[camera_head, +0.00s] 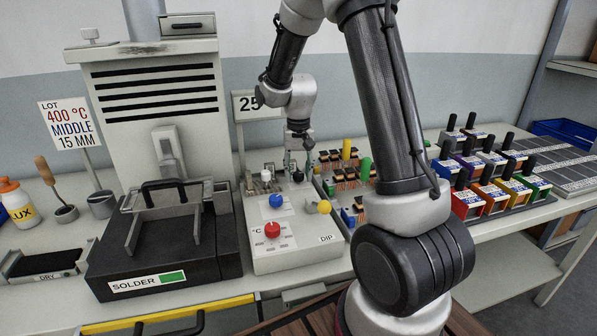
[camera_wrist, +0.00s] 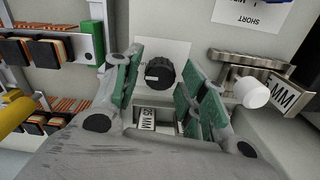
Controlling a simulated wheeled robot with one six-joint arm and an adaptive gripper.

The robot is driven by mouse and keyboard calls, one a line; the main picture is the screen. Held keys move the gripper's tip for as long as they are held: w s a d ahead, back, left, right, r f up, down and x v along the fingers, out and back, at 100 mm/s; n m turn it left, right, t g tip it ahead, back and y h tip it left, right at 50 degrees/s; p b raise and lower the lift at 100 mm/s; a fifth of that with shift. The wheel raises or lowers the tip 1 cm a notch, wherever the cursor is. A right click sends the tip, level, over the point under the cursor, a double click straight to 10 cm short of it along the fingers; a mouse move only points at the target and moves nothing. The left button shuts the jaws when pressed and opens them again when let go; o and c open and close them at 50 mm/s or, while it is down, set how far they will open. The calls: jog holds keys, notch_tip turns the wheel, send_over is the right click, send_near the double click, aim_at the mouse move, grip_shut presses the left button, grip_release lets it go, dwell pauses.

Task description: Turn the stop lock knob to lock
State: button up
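The stop lock knob appears to be the black ribbed knob (camera_wrist: 160,72) with a small pale mark, on a light plate in the wrist view. In the head view the black knob (camera_head: 298,177) shows small below my gripper, at the back right of the beige control box (camera_head: 290,258). My gripper (camera_head: 297,162) points down at it. In the wrist view my gripper (camera_wrist: 158,80) is open, with green-padded fingers left and right of the knob. Gaps show on both sides, so no touch is visible. I cannot read the knob's lock position.
A white knob (camera_wrist: 251,92) on a metal slide stands close right of my gripper in the wrist view. Blue (camera_head: 276,201), red (camera_head: 272,230) and yellow (camera_head: 324,207) knobs sit on the box. A connector rack (camera_head: 345,185) stands to the right, the solder station (camera_head: 165,260) left.

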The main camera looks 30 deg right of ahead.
aim_at(299, 173)
jog(key=shift+r, duration=0.1)
notch_tip(299, 173, up, 12)
dwell(0.6)
dwell(0.4)
jog(key=s+r+n+t, duration=0.2)
jog(key=s+r, duration=0.1)
jog(key=s, duration=1)
jog(key=s+r+n+t, duration=0.2)
jog(key=s+r, duration=0.2)
jog(key=s, duration=0.9)
jog(key=shift+s+d+r, duration=0.15)
jog(key=shift+s+r, duration=0.05)
jog(key=shift+s, duration=0.1)
